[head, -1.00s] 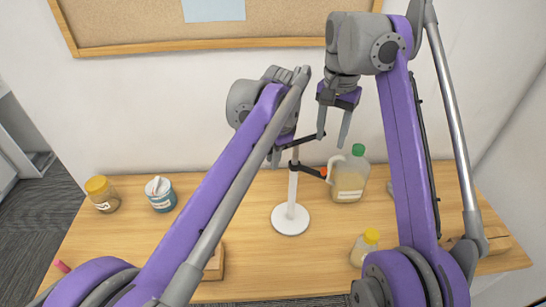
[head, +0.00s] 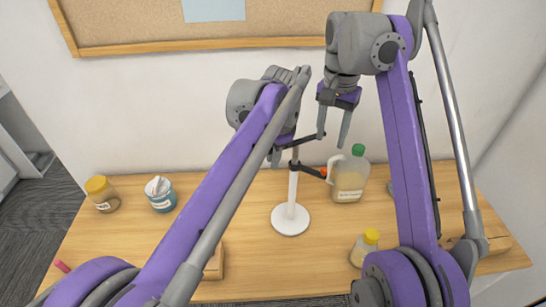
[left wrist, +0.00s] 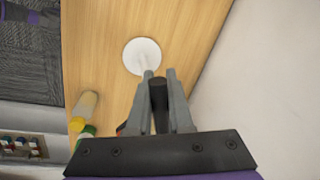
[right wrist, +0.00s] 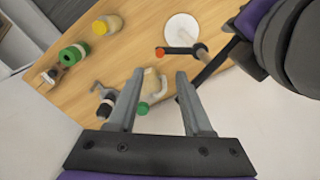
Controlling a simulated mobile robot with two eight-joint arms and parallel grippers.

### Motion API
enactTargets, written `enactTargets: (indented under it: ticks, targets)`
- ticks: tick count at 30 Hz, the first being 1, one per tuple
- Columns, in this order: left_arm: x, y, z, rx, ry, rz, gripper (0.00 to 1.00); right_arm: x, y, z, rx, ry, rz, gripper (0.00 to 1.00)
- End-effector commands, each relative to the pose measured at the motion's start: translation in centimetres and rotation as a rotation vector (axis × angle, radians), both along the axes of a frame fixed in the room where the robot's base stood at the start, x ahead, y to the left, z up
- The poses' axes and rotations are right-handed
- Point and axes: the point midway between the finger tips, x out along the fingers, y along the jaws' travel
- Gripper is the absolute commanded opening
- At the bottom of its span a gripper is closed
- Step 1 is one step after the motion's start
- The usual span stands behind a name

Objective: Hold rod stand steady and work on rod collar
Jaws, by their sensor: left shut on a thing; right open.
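The rod stand has a white round base (head: 290,220) on the wooden table and an upright white rod (head: 293,190). The rod collar (head: 309,170) is a black fitting on the rod with an orange-red knob pointing right; it also shows in the right wrist view (right wrist: 180,50). My left gripper (head: 276,160) is shut at the upper rod. In the left wrist view its fingers (left wrist: 158,78) close on a dark part, which hides the exact contact. My right gripper (head: 332,142) is open and empty, above and right of the collar, apart from it.
A jug with a green cap (head: 349,182) stands just right of the collar. A yellow-lidded bottle (head: 364,250) is at front right. A jar (head: 104,200) and a blue cup (head: 161,198) stand left. A green roll (right wrist: 72,55) shows in the right wrist view. The wall is close behind.

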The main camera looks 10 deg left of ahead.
Motion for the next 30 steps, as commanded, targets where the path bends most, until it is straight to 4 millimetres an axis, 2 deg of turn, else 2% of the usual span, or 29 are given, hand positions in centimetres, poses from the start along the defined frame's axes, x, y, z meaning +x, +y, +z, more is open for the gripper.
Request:
enactTargets:
  ticks: [13, 17, 20, 24, 30]
  targets:
    - [0.0, 0.0, 0.0, 0.000, 0.000, 0.000, 0.00, 0.0, 0.0, 0.0, 0.001, 0.000, -0.001, 0.52]
    - [0.0, 0.0, 0.0, 0.000, 0.000, 0.000, 0.00, 0.8, -0.7, -0.7, 0.014, -0.012, -0.023, 0.52]
    - [0.0, 0.0, 0.0, 0.000, 0.000, 0.000, 0.00, 2.2, -2.1, -2.3, 0.044, -0.033, -0.071, 0.52]
    - [0.0, 0.0, 0.0, 0.000, 0.000, 0.000, 0.00, 4.2, -4.1, -6.3, 0.160, -0.034, -0.219, 0.52]
    - [0.0, 0.0, 0.0, 0.000, 0.000, 0.000, 0.00, 4.8, -4.1, -12.1, 0.489, 0.130, -0.552, 0.52]
